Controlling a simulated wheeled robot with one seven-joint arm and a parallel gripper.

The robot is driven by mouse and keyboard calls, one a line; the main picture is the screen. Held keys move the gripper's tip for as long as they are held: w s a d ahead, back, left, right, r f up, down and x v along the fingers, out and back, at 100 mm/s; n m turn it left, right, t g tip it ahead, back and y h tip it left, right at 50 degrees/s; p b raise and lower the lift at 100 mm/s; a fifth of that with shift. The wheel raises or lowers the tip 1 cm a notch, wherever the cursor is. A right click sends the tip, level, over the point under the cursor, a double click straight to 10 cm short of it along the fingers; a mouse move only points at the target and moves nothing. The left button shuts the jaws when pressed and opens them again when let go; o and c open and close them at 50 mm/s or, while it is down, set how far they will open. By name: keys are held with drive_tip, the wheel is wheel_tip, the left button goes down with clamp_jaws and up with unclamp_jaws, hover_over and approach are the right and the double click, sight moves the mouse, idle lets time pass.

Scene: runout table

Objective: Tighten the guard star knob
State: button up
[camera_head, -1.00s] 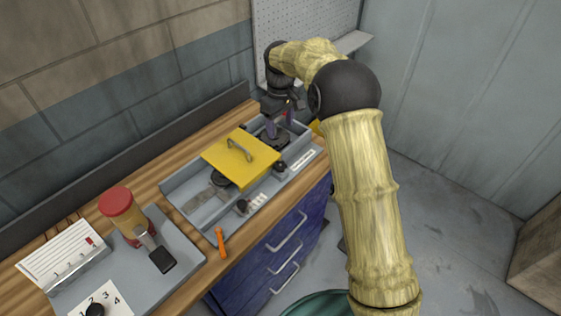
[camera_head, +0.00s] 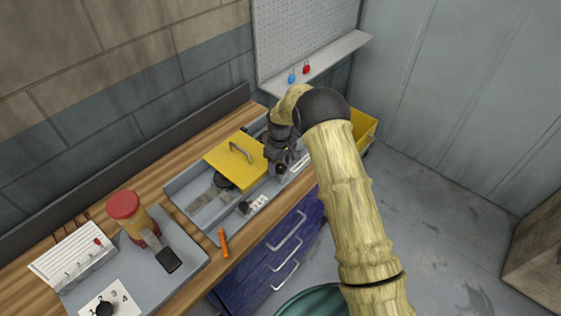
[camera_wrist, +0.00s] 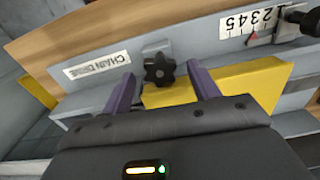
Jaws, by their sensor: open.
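The guard star knob (camera_wrist: 159,70) is a black lobed knob, in the upper middle of the wrist view. It sits by the edge of the yellow guard (camera_wrist: 225,86). The guard also shows in the head view as a yellow lid (camera_head: 236,160) with a grey handle. My gripper (camera_wrist: 162,84) is open. Its two purple fingers stand on either side of the knob, with gaps visible between them and it. In the head view my gripper (camera_head: 284,160) is at the guard's right end and partly hides that area.
A second black knob (camera_wrist: 306,20) stands beside a numbered scale (camera_wrist: 250,21) with a red pointer. An orange tool (camera_head: 223,243) lies near the bench's front edge. A yellow bin (camera_head: 364,124) is behind my arm.

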drive_tip(key=shift+f, duration=0.2)
drive_tip(key=shift+c, duration=0.2)
drive_tip(key=c, duration=0.9)
drive_tip(key=shift+f+m+b, duration=0.15)
drive_tip(key=shift+m+b, duration=0.6)
drive_tip(key=shift+m, duration=0.05)
drive_tip(key=shift+m+b, duration=0.3)
drive_tip(key=shift+m, duration=0.5)
drive_tip(key=o, duration=0.9)
drive_tip(key=shift+o, duration=0.2)
